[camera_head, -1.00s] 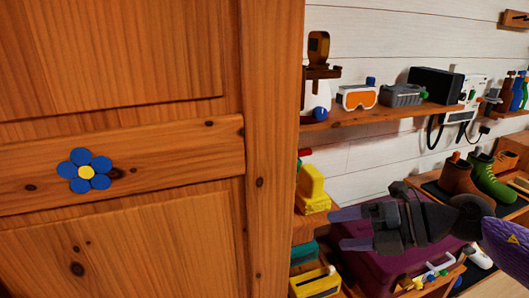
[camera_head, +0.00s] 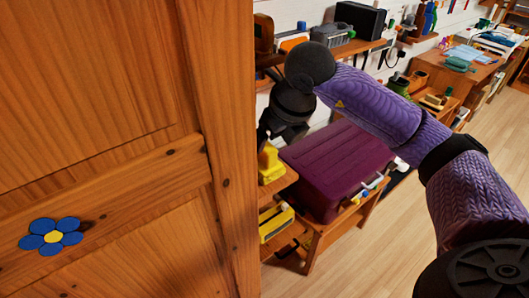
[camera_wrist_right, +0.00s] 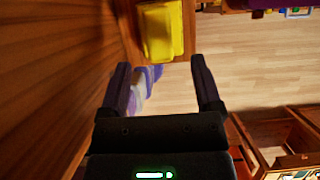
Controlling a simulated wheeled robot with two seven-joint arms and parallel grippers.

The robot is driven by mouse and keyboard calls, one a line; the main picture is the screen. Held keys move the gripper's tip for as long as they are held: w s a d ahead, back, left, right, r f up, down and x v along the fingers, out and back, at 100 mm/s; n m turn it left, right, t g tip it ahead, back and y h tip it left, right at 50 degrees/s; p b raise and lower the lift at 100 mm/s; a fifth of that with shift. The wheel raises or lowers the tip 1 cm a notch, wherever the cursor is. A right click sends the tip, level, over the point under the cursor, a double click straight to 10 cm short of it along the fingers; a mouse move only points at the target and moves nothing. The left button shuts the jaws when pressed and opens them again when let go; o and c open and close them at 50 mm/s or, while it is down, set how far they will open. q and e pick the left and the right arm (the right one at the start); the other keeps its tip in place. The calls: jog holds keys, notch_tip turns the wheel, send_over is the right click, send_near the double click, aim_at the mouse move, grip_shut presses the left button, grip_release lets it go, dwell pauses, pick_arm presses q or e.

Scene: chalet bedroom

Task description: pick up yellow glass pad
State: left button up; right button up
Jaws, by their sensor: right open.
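A yellow block-like thing, seemingly the yellow glass pad (camera_head: 270,160), rests on a small wooden shelf beside the wooden cabinet. It also shows at the top of the right wrist view (camera_wrist_right: 160,30), just beyond the fingertips and roughly between their lines. My right gripper (camera_wrist_right: 160,62) is open with nothing between its fingers. In the head view my right gripper (camera_head: 264,137) is dark, partly hidden by its own wrist, and close above the yellow thing. I cannot tell whether they touch. My left gripper is not in view.
The wooden cabinet (camera_head: 110,110) with a blue flower stands close on the left. A purple box (camera_head: 335,165) sits right of the yellow thing. Another yellow item (camera_head: 276,222) lies on a lower shelf. A wall shelf (camera_head: 350,48) holds several items. Wooden floor (camera_head: 380,245) is open at right.

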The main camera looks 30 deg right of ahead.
aim_at(265, 158)
jog(key=shift+w, duration=0.45)
jog(key=x, duration=0.5)
jog(key=shift+w+f, duration=0.1)
grip_shut()
